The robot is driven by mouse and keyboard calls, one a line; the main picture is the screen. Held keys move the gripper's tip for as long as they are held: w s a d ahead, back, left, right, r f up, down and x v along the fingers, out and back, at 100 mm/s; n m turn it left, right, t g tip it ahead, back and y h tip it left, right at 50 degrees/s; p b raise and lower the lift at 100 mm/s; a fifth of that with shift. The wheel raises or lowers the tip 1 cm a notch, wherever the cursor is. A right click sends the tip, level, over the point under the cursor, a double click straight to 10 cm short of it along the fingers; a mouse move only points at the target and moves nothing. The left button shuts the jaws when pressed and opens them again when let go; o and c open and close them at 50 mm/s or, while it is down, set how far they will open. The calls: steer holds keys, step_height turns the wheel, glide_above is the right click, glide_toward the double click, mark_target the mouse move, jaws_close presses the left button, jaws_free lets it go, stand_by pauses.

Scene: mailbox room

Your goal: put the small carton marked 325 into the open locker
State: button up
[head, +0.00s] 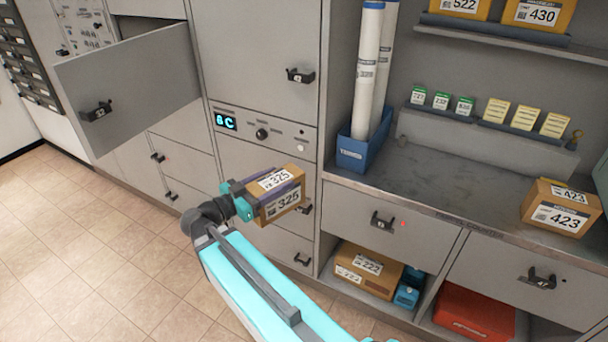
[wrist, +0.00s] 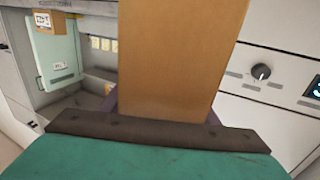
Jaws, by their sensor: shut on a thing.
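The small brown carton marked 325 (head: 286,207) is held in the air in front of the grey cabinet's control panel column. My gripper (head: 267,196) is shut on it, with its fingers along the carton's sides. In the wrist view the carton (wrist: 168,60) fills the middle, above the teal gripper body. The open locker (head: 150,22) is at the upper left in the head view. Its door (head: 135,85) is swung out toward the room, and most of its interior is hidden behind the door.
A panel with a lit display (head: 226,121) and knob is on the cabinet. Carton 423 (head: 562,210) stands on the counter (head: 440,185) at right. A blue bin (head: 362,154) holds white tubes. Carton 222 (head: 367,272) sits in a lower cubby. The tiled floor (head: 90,240) at left is clear.

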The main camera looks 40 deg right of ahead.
steer(key=w+a+f+n+t+y, duration=0.2)
steer(key=w+a+n+t, duration=0.1)
steer(key=a, duration=0.6)
steer(key=w+a+f+n+t+y, duration=0.2)
steer(key=a+t, duration=0.4)
steer(key=a, duration=0.4)
steer(key=w+n, duration=0.1)
steer(key=w, duration=0.1)
steer(key=shift+w+a+n+t+p, duration=0.3)
steer(key=shift+w+n+t, duration=0.1)
steer(key=shift+s, duration=0.15)
